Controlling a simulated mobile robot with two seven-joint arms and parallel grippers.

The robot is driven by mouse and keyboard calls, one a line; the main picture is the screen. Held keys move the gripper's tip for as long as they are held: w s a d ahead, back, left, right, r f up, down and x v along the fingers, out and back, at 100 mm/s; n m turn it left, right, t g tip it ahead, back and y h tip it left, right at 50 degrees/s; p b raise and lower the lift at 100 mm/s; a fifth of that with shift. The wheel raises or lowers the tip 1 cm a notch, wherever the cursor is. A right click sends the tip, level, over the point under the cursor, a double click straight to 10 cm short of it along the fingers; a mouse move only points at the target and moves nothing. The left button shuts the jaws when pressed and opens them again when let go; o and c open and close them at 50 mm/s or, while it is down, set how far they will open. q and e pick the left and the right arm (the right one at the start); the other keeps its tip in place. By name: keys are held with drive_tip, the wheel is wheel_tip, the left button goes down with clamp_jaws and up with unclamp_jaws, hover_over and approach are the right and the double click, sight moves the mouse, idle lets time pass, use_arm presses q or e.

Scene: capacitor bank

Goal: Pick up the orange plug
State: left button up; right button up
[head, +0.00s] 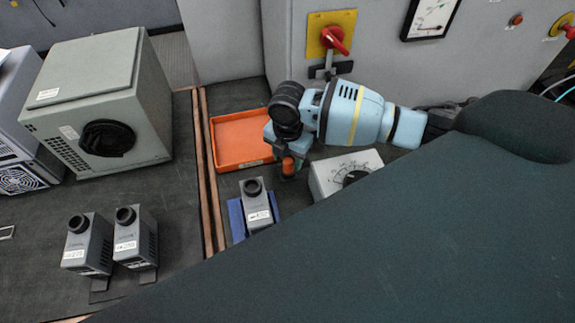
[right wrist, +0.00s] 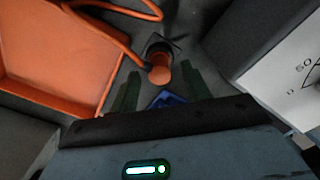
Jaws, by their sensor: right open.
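The orange plug (right wrist: 160,70) shows in the right wrist view as a rounded orange end with a dark part behind it. In the head view the orange plug (head: 289,166) is a small orange patch at my right gripper, mostly hidden by it. My right gripper (right wrist: 158,82) is open. Its two dark green fingers lie one on each side of the plug, with no clear contact. In the head view my right gripper (head: 285,172) points down between the orange tray and the white dial box. My left gripper is not in view.
The orange tray (head: 228,160) lies left of my right gripper. The dial box (head: 322,182) is close on the right. A grey camera-like unit (head: 258,205) stands in front on a blue base. An orange cable (right wrist: 105,18) loops beside the plug. A cabinet wall rises behind.

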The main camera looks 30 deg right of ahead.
sight(288, 160)
wheel_tip(288, 160, down, 2)
drive_tip(key=shift+f, duration=0.1)
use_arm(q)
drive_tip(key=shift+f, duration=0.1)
use_arm(e)
clamp_jaws()
drive_tip(key=shift+r, duration=0.2)
wheel_tip(288, 160, up, 9)
drive_tip(key=shift+f+p, duration=0.1)
drive_tip(key=shift+p, duration=0.25)
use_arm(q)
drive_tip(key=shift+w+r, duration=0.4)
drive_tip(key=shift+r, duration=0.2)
use_arm(e)
drive_tip(key=shift+r, duration=0.5)
